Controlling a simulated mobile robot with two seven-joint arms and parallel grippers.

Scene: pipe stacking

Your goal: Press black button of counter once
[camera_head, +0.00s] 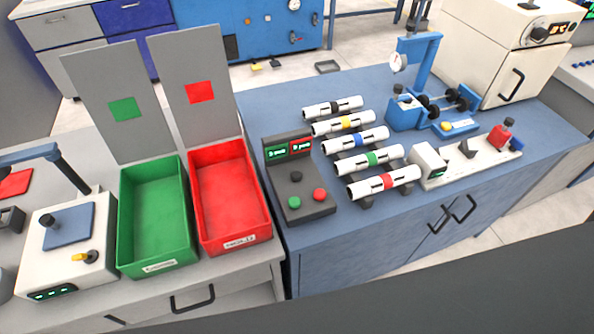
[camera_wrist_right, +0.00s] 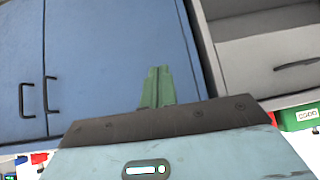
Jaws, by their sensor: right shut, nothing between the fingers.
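The counter (camera_head: 300,207) is a dark grey box on the blue bench top, just right of the red bin. Its raised panel carries a small lit display (camera_head: 289,148) with green and red parts. The black button (camera_head: 296,177) sits on its sloped face, above a green button (camera_head: 294,202) and a red button (camera_head: 319,194). In the right wrist view my right gripper (camera_wrist_right: 157,88) has its greenish fingers shut together and empty, in front of a blue cabinet front, and the counter is not seen there. Neither gripper shows in the head view.
A green bin (camera_head: 155,268) and a red bin (camera_head: 236,245) with raised panels stand left of the counter. Several white pipes with coloured bands (camera_head: 383,182) lie in a rack close to its right. The blue cabinet front (camera_wrist_right: 115,60) fills the left of the wrist view.

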